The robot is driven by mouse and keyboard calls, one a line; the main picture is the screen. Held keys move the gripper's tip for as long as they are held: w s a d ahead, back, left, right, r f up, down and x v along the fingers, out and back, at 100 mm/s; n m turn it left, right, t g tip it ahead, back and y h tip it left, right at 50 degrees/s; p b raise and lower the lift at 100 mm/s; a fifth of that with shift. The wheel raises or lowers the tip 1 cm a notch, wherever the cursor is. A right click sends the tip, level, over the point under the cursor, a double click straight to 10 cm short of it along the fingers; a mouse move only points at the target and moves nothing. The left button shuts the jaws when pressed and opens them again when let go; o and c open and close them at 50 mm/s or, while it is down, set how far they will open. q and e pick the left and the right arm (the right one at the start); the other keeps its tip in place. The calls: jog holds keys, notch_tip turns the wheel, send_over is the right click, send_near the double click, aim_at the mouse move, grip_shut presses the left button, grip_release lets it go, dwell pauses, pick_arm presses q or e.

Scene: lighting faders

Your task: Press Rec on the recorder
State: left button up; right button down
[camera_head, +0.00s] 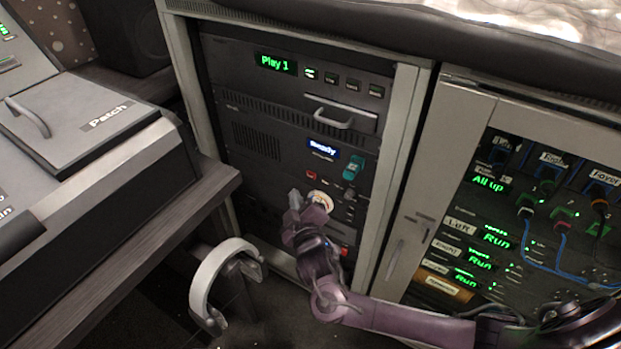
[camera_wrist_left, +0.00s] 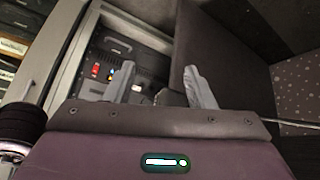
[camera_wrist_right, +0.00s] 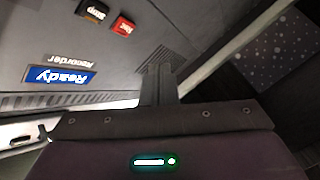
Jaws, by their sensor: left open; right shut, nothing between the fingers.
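The recorder shows in the head view with a blue display (camera_head: 321,147), which reads Ready in the right wrist view (camera_wrist_right: 61,76). Below the display is the red Rec button (camera_head: 311,175); in the right wrist view, where it appears upside down, Rec (camera_wrist_right: 123,26) sits beside a dark Stop button (camera_wrist_right: 95,11). My right gripper (camera_head: 294,198) is shut and empty, just below and left of Rec in the head view. Its closed fingers (camera_wrist_right: 157,72) look apart from Rec. My left gripper (camera_wrist_left: 163,82) is open and empty, with the rack seen beyond it.
A teal switch (camera_head: 352,168) is right of Rec. Above is a drawer handle (camera_head: 333,119) and the Play 1 display (camera_head: 275,63). Another red button (camera_head: 345,251) is lower, near my right arm. A white curved band (camera_head: 207,285) is in front.

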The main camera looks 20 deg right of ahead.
aim_at(305, 172)
pick_arm(q)
jog(key=shift+w+d+r+t+h, duration=0.15)
jog(key=shift+w+d+r+t, duration=0.15)
jog(key=shift+w, duration=0.15)
jog(key=shift+w+d+r+t+h, duration=0.2)
jog(key=shift+w+r+t, duration=0.1)
jog(key=shift+w, duration=0.1)
pick_arm(e)
jog(key=shift+w+d, duration=0.7)
jog(key=shift+d, duration=0.25)
jog(key=shift+w+d, duration=0.7)
jog(key=shift+d, duration=0.2)
jog(key=shift+w+d, duration=0.1)
pick_arm(q)
jog(key=shift+r, duration=0.15)
pick_arm(e)
jog(key=shift+w+d, duration=0.15)
jog(key=shift+d, duration=0.05)
